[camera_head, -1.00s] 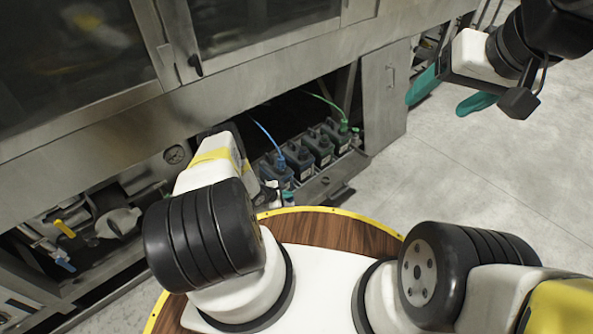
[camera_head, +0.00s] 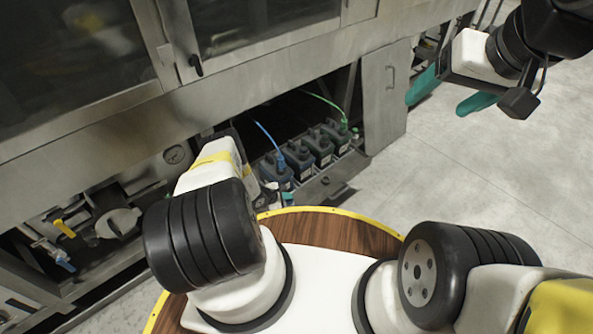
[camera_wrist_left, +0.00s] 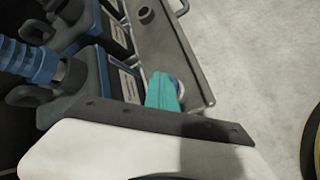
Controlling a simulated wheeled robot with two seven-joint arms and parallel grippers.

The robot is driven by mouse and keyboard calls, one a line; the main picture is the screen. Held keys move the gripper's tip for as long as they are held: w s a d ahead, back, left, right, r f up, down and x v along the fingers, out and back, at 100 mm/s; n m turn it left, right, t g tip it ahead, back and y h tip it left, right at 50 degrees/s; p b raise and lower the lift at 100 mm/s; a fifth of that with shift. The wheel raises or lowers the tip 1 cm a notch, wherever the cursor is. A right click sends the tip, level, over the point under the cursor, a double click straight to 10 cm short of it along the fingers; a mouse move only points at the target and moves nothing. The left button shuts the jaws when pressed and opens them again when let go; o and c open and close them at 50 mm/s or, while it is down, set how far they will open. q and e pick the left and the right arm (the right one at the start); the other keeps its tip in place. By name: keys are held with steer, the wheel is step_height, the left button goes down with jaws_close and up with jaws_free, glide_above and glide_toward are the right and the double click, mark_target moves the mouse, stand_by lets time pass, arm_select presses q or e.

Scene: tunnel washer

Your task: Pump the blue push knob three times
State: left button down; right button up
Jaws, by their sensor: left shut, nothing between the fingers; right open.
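A round blue and pale knob (camera_wrist_left: 181,88) shows in the left wrist view on the front panel of the metal tray. The teal fingers of my left gripper (camera_wrist_left: 162,92) are shut with nothing between them. They overlap the knob's left side in that view and hide part of it; I cannot tell whether they touch it. In the head view the left fingertips (camera_head: 288,198) show small and teal at the tray's near end, and I cannot make out the knob there. My right gripper (camera_head: 450,95) is open and empty over the floor at the upper right.
Dark canisters (camera_head: 301,158) stand in a row in the tray (camera_head: 330,183) under the washer. A blue hose (camera_head: 268,133) and a green hose (camera_head: 328,103) run up from them. An open cabinet door (camera_head: 385,97) stands to their right. The floor (camera_head: 470,190) at right is clear.

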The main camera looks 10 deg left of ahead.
arm_select(q)
steer(key=shift+f, duration=0.55)
stand_by(0.5)
steer(key=shift+r, duration=1.7)
steer(key=shift+r, duration=2.5)
steer(key=shift+r, duration=0.1)
